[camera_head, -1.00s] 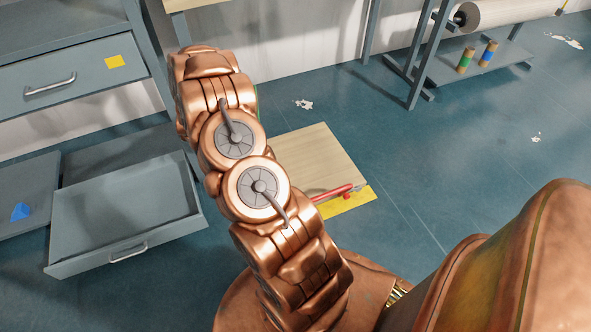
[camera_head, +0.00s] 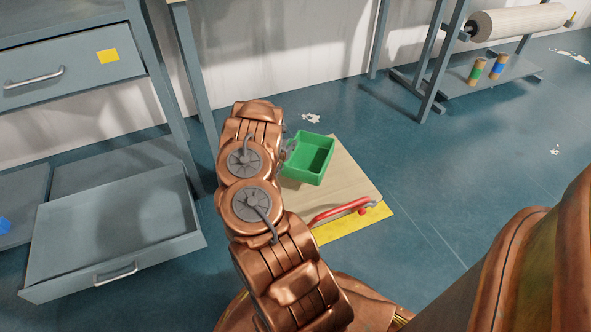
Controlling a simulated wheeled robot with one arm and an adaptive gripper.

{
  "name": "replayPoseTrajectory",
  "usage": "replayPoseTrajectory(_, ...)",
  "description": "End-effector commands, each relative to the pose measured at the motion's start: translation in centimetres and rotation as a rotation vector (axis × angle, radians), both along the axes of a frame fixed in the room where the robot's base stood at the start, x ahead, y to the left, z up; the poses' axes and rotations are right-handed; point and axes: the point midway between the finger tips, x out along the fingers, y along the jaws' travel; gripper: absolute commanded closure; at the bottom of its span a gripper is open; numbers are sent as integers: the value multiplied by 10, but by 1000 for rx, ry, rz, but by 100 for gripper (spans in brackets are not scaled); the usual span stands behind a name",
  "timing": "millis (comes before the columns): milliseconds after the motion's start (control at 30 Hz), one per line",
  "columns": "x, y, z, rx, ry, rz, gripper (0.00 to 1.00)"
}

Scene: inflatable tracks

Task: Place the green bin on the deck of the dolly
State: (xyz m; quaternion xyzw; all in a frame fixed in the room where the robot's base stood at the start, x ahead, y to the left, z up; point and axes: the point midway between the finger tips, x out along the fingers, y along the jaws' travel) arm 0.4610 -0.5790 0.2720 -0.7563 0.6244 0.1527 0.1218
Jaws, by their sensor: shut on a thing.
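The green bin (camera_head: 308,158) is an open, empty-looking box, upright, in the middle of the head view. My gripper (camera_head: 286,157) is shut on its left side; the fingers are mostly hidden by my copper arm. The dolly has a light wooden deck (camera_head: 345,185) with a red handle (camera_head: 340,211) at its near edge. The bin overlaps the far left part of the deck in the picture. I cannot tell whether it touches the deck or hangs above it. My arm hides the deck's left side.
A yellow patch (camera_head: 355,223) lies by the dolly's near edge. An open drawer (camera_head: 110,235) juts out at the left below a grey cabinet. A rack with a paper roll (camera_head: 515,22) stands at the back right. The blue floor right of the dolly is clear.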

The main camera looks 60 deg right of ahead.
Motion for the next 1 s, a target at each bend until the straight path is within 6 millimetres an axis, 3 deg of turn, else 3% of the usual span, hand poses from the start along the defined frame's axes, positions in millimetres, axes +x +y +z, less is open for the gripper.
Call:
replayPoseTrajectory(200,-1,-1,-41,-1,3,-1,100)
replayPoseTrajectory(433,0,0,-59,-1,1,-1,100)
replayPoseTrajectory(600,1,0,-81,-2,2,3,100)
replayPoseTrajectory(1000,2,1,-87,-1,0,4,100)
